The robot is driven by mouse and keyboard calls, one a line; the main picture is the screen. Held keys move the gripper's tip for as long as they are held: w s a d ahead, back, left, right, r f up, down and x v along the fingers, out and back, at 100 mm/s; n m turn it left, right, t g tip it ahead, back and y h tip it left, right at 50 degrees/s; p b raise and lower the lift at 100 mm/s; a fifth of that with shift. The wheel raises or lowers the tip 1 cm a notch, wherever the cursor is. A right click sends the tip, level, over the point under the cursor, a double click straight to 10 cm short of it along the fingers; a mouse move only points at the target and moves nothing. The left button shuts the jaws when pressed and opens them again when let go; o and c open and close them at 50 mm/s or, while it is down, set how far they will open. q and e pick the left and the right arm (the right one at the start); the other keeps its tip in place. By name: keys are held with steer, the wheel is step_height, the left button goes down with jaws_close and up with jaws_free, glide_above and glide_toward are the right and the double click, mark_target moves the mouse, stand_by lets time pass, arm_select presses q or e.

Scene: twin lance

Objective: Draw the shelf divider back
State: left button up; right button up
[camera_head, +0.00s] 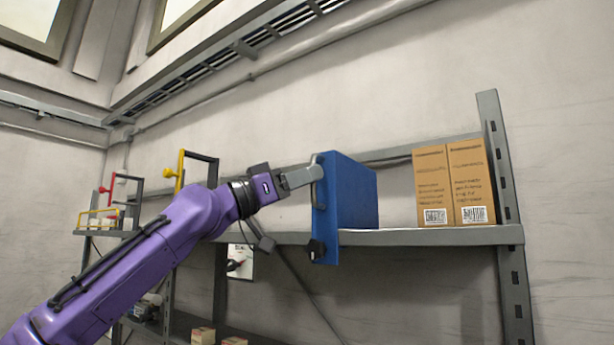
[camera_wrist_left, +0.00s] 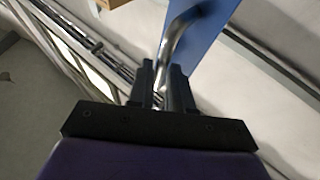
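The blue shelf divider (camera_head: 350,190) stands upright on the grey shelf (camera_head: 430,237), and its front edge overhangs the shelf's front rail. A metal handle (camera_head: 318,195) is on its front. My left gripper (camera_head: 313,174) is at the upper part of this handle. In the left wrist view the divider (camera_wrist_left: 208,32) and the curved handle (camera_wrist_left: 177,38) show, and the handle runs between the dark fingers (camera_wrist_left: 166,78), which look closed on it. A black fitting (camera_head: 316,248) sits at the divider's lower front corner. My right gripper is not in view.
Two brown cartons (camera_head: 450,185) stand on the shelf to the right, with a gap between them and the divider. A slotted grey post (camera_head: 505,200) is at the shelf's right end. Racks with a yellow handle (camera_head: 180,170) and a red one stand at left.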

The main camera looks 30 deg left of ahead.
arm_select(q)
steer(key=shift+o, duration=0.9)
steer(key=shift+w+d+f, duration=0.1)
steer(key=shift+w, duration=0.1)
steer(key=shift+s, duration=0.1)
steer(key=b+v, duration=0.5)
steer(key=v, duration=0.5)
steer(key=shift+a+b, duration=0.2)
steer(key=shift+b, duration=0.15)
steer(key=shift+s, duration=0.1)
